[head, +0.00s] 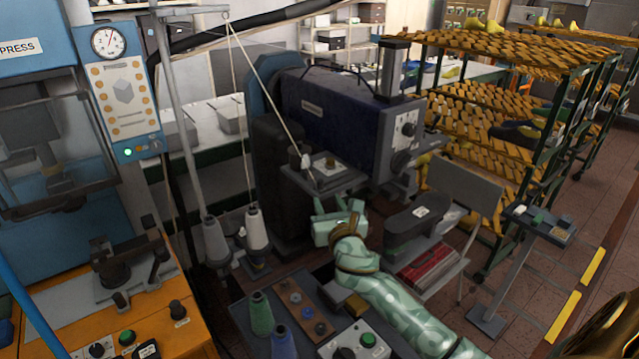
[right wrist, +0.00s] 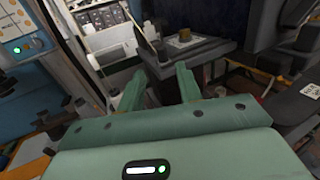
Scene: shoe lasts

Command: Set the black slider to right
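No part can be made out for certain as the black slider. My right gripper (head: 337,206) reaches up from the lower right in the head view. Its fingers point at the dark purple sewing machine's small work plate (head: 325,178), just short of its near edge. In the right wrist view the two green fingers (right wrist: 160,85) stand apart with nothing between them. The work plate (right wrist: 190,58), with a small tan block (right wrist: 185,35) on it, lies beyond the fingertips.
A dark box-shaped part with a white label (head: 412,224) stands right of my right gripper. Thread cones (head: 257,230) stand to its left. Below is a bench with green and blue spools (head: 262,313) and a green button (head: 368,340). Orange racks (head: 500,110) fill the right background.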

